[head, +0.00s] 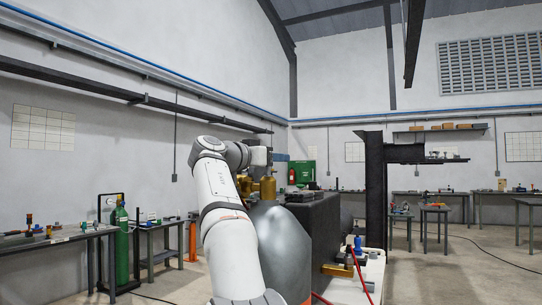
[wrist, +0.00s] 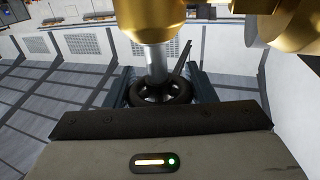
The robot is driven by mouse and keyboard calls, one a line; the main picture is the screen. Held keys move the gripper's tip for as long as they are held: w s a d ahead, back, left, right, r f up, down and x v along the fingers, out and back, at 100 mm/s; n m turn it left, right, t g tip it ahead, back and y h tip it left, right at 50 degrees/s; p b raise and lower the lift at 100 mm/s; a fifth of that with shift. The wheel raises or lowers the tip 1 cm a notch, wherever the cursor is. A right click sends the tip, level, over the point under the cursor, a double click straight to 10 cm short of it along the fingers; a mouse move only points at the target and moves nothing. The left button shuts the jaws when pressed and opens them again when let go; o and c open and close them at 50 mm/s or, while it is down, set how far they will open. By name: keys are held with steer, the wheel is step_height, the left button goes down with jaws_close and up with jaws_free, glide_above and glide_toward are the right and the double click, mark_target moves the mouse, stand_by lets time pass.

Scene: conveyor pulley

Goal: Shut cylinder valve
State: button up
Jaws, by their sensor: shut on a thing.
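In the wrist view a brass cylinder valve (wrist: 165,18) fills the upper middle, with a bright metal stem running down to a black handwheel (wrist: 150,97). My gripper (wrist: 160,90) has a finger on each side of the handwheel and is shut on it. Part of the wheel is hidden behind my gripper's body. In the head view the brass valve (head: 267,188) stands on top of a grey gas cylinder (head: 280,240), beyond my white arm. My gripper is at the valve's top there, too small and partly hidden to see its fingers.
A dark block (head: 322,225) stands right of the cylinder. A white surface (head: 350,285) with red hoses and small fittings is at the lower right. A green cylinder (head: 122,245) stands by benches at the left wall. The floor at right is mostly open.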

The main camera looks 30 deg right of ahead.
steer(key=shift+f, duration=0.15)
steer(key=o, duration=1)
steer(key=b+v, duration=0.1)
steer(key=v, duration=0.6)
steer(key=shift+s+a, duration=0.1)
steer(key=shift+a, duration=0.3)
